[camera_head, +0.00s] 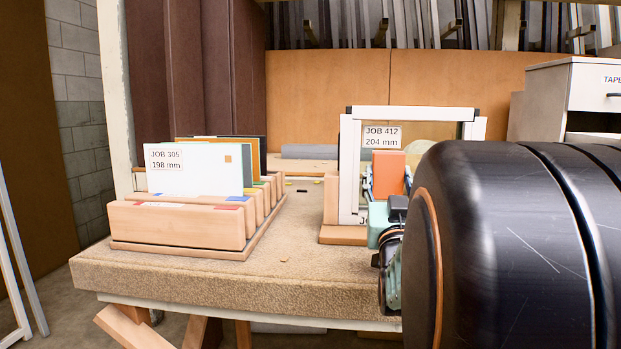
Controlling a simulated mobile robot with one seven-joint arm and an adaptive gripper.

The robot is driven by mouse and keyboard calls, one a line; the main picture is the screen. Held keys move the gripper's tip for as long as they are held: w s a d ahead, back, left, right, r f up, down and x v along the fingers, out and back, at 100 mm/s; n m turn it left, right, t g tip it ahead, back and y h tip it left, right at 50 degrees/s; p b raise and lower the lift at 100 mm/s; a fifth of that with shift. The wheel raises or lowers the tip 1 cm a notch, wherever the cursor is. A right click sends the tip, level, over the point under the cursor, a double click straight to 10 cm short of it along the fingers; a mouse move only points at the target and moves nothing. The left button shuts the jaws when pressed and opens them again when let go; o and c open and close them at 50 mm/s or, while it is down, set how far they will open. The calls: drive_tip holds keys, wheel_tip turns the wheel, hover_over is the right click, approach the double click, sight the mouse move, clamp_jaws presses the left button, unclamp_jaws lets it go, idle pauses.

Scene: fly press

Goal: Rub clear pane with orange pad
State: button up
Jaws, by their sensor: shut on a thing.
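The orange pad (389,170) is held upright in my gripper (387,190), whose fingers show at its left and right sides. The clear pane (440,131) stands upright in a white frame (350,170) on the carpeted bench, with a label reading JOB 412, 204 mm (382,137) at its upper left. The pad is in front of the pane, below the label. I cannot tell whether it touches the glass. My dark arm covers the lower right of the pane and frame. A pale round patch (430,143) shows at the pane's right, partly hidden.
A wooden rack (178,224) holding several upright cards, the front one (195,168) labelled JOB 305, stands on the bench (225,285) to the left. A grey roll (310,151) lies behind. A drawer cabinet (570,95) stands at the right.

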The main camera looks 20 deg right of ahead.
idle(0.3)
drive_tip(key=shift+s+a, duration=0.45)
drive_tip(key=shift+s, duration=0.2)
drive_tip(key=shift+s+a, duration=0.4)
drive_tip(key=shift+s, duration=0.25)
drive_tip(key=shift+r, duration=0.1)
drive_tip(key=shift+w, duration=0.1)
